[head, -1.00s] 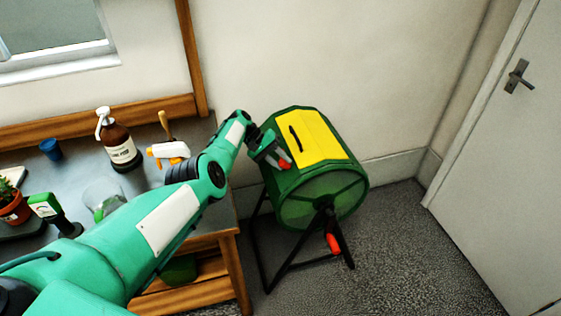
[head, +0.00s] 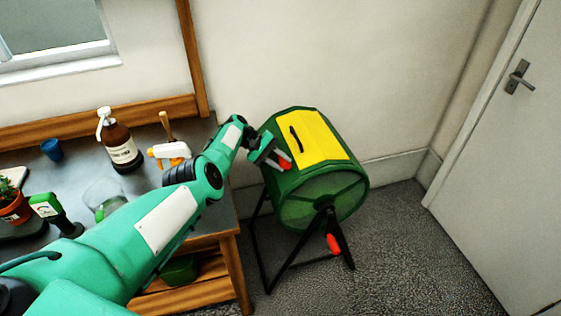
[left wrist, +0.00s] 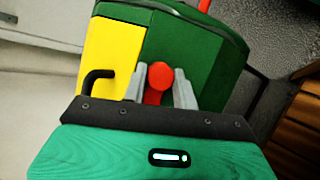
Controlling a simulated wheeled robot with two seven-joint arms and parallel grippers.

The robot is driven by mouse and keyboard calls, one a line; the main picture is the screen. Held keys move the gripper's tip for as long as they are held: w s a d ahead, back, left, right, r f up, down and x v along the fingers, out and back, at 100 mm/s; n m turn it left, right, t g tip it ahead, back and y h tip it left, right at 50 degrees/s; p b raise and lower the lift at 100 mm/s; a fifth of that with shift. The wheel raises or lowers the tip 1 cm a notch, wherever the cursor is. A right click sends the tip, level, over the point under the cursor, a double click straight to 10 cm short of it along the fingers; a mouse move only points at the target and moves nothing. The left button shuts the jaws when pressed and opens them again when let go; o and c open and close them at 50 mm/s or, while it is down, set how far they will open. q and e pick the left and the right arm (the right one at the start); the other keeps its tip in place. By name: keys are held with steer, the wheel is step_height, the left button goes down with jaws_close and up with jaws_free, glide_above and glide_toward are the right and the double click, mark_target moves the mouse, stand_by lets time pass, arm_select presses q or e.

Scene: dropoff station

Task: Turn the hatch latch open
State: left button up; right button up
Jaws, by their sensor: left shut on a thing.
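A green drum (head: 318,198) on a black stand has a yellow hatch (head: 322,142) with a black handle (head: 296,138). A red latch (head: 286,166) sits beside the hatch's lower left edge. My left gripper (head: 280,160) reaches to it and is shut on it. In the left wrist view the red latch (left wrist: 160,76) shows between the grey fingers of the left gripper (left wrist: 160,90), with the yellow hatch (left wrist: 105,55) to its left. My right gripper is not in view.
A workbench (head: 228,205) at left holds a brown pump bottle (head: 121,148), a white and orange sprayer (head: 170,151), a blue cup (head: 51,149) and a potted plant (head: 14,205). A red crank grip (head: 333,243) hangs below the drum. A door (head: 500,170) is at right, with clear floor before it.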

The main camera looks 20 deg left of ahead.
arm_select(q)
steer(key=o, duration=1)
steer(key=shift+a, duration=0.1)
steer(key=shift+c, duration=0.2)
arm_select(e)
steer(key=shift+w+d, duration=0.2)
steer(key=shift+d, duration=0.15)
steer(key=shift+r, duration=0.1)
arm_select(q)
steer(key=shift+r+p, duration=0.5)
steer(key=shift+r, duration=0.1)
step_height(320, 180, up, 5)
steer(key=p, duration=0.2)
steer(key=shift+r+p, duration=0.2)
steer(key=shift+p, duration=0.15)
step_height(320, 180, up, 13)
steer(key=shift+r, duration=0.2)
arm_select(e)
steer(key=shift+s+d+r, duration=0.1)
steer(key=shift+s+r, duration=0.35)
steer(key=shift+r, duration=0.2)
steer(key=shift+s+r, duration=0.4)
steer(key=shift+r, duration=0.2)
